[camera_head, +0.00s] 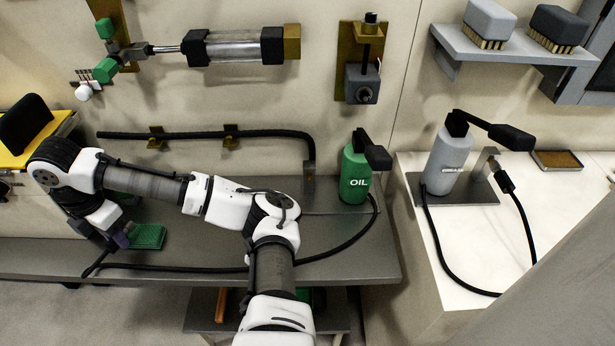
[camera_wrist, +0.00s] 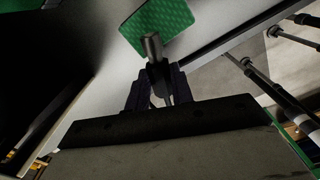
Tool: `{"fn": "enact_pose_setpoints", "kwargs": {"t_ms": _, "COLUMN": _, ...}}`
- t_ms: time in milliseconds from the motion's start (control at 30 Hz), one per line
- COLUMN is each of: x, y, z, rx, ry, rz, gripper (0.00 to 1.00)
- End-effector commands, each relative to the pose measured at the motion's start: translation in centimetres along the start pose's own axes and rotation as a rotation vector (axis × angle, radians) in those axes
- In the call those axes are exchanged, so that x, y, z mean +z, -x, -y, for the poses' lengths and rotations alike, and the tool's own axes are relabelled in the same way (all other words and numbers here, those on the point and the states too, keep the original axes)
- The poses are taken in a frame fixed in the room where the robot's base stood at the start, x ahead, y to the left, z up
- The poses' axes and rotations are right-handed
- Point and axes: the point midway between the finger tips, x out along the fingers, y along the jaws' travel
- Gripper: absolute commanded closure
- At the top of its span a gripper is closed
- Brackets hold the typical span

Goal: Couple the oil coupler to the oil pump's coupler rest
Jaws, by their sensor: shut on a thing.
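The green oil pump (camera_head: 355,178), marked OIL, stands at the right end of the grey bench. My gripper (camera_head: 118,240) is low at the bench's left end, beside a green textured pad (camera_head: 148,236). In the wrist view my gripper (camera_wrist: 156,98) is shut on the oil coupler (camera_wrist: 153,48), a dark grey cylinder that points toward the green pad (camera_wrist: 160,18). In the head view the coupler is too hidden to make out. I cannot make out the oil pump's coupler rest for sure.
A grey pump (camera_head: 449,160) with its own hose and a bracketed coupler (camera_head: 505,182) stands on the white counter at right. A black pipe (camera_head: 200,134) runs along the wall and bends down to the bench. My arm crosses the bench's middle.

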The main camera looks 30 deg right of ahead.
Motion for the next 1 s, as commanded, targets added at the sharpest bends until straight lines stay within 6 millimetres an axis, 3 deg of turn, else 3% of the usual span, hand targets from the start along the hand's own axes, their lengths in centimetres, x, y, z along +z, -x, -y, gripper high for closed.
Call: {"fn": "enact_pose_setpoints", "kwargs": {"t_ms": 1000, "x": 0.0, "y": 6.4, "z": 0.0, "rx": 0.000, "ry": 0.000, "rz": 0.000, "gripper": 1.00}}
